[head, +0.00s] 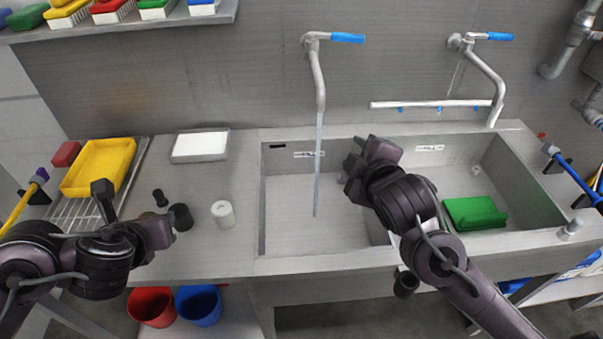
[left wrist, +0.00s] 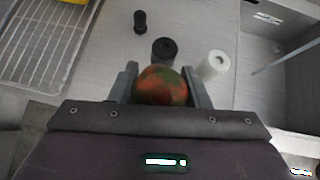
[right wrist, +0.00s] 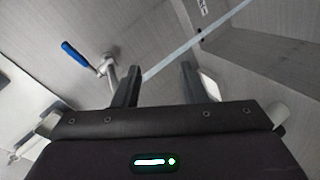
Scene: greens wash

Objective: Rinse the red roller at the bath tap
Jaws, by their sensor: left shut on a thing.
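My left gripper (left wrist: 160,90) is shut on a rounded red thing with green smears, seen end-on, which looks like the red roller (left wrist: 160,84). In the head view this gripper (head: 165,230) is over the counter left of the sink, and the roller is not clear there. My right gripper (head: 368,152) is over the sink, right of the left tap's stream. In the right wrist view its fingers (right wrist: 160,85) are apart with nothing seen held. The left tap (head: 318,75) has a blue lever, and a thin stream (head: 318,165) falls from it into the left basin (head: 285,225).
A second tap (head: 485,65) carries a bar with blue nozzles over the right basin, where a green block (head: 474,212) lies. A white cylinder (head: 223,214), a black cylinder (head: 181,217) and a white tray (head: 200,146) stand on the counter. A yellow tray (head: 98,165) lies on a rack.

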